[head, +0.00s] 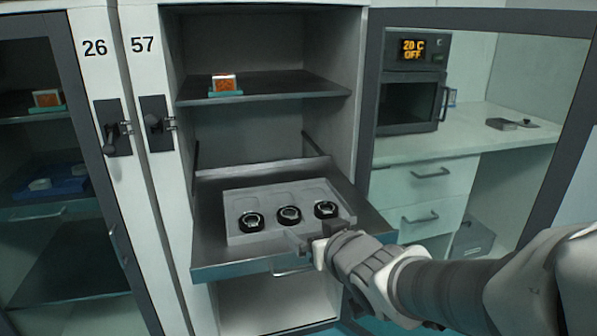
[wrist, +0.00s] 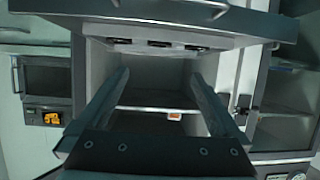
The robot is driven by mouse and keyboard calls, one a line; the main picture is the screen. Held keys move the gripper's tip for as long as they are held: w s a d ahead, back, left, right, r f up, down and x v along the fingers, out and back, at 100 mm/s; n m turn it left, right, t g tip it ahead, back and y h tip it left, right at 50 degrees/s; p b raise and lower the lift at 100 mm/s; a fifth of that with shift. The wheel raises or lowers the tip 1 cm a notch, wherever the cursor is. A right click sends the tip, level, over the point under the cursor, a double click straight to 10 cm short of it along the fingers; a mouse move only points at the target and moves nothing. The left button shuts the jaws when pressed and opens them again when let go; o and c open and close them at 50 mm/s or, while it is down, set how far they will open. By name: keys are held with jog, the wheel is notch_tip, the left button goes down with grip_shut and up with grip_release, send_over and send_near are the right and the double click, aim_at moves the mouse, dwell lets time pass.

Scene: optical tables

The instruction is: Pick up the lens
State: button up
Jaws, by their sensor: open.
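Three black ring-mounted lenses stand in a row in a light grey tray (head: 262,194) on a pulled-out metal shelf (head: 215,262) of the open cabinet. They are the left lens (head: 251,221), the middle lens (head: 289,215) and the right lens (head: 326,209). My gripper (head: 303,243) is open and empty at the tray's front edge, in front of the middle and right lenses. The wrist view is upside down; it shows the two spread fingers of my gripper (wrist: 158,75) with the lenses beyond them. Nothing is between the fingers.
An upper shelf (head: 265,86) holds a small orange-and-white block (head: 224,82). The open glass door (head: 376,70) stands to the right. Behind it are an oven-like device (head: 408,100) and a counter (head: 460,135). A closed cabinet door with a black handle (head: 113,128) is at the left.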

aim_at(290, 213)
jog(key=shift+w+a+f+p, duration=0.1)
jog(key=shift+w+f+p, duration=0.05)
jog(key=shift+w+p, duration=0.5)
jog(key=p+x, duration=0.3)
jog(key=p, duration=0.1)
jog(key=shift+w+a, duration=0.25)
jog(key=shift+w, duration=0.15)
jog(key=shift+w+a+p, duration=0.1)
jog(key=shift+w+p, duration=0.1)
jog(key=shift+p, duration=0.95)
jog(key=p, duration=0.2)
jog(key=shift+w+f+p, duration=0.15)
jog(key=shift+f+p, duration=0.05)
jog(key=shift+p, duration=0.15)
jog(key=x, duration=0.2)
jog(key=b+x, duration=0.1)
jog(key=x, duration=0.1)
jog(key=shift+f, duration=0.35)
jog(key=shift+b+x, duration=0.6)
jog(key=shift+x, duration=2.45)
jog(key=c, duration=1.4)
